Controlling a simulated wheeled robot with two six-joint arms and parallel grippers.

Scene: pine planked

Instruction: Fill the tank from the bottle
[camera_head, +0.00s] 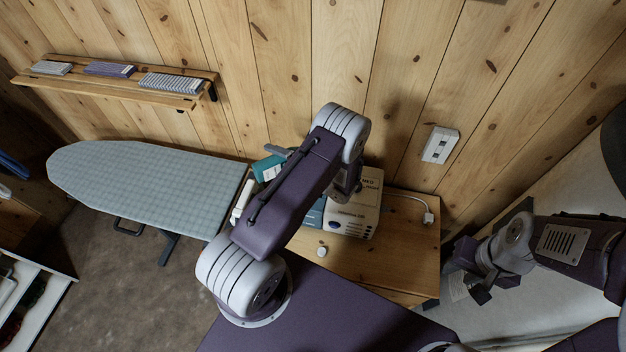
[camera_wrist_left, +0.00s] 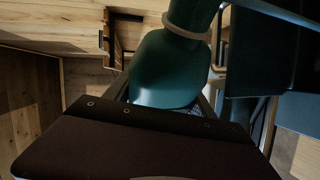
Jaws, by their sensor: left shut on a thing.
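A teal bottle (camera_head: 268,168) with a pale label shows at the back left of the wooden cabinet, partly hidden by my left arm. My left gripper (camera_head: 285,153) is shut on it. In the left wrist view the bottle (camera_wrist_left: 165,72) fills the middle, with a pale ring around its narrower part. A white machine (camera_head: 354,215) with printed lettering stands on the cabinet. A blue-teal part (camera_head: 315,214), perhaps the tank, shows at its left, mostly behind my arm. My right gripper (camera_head: 470,275) is apart from these, right of the cabinet; its jaw opening is unclear.
A small white round cap (camera_head: 322,252) lies on the cabinet top (camera_head: 395,255). A white cylindrical thing (camera_head: 242,201) is at its left edge. A white cable plug (camera_head: 428,217) lies at the right. An ironing board (camera_head: 145,185) stands left, and a wall shelf (camera_head: 110,88) hangs above.

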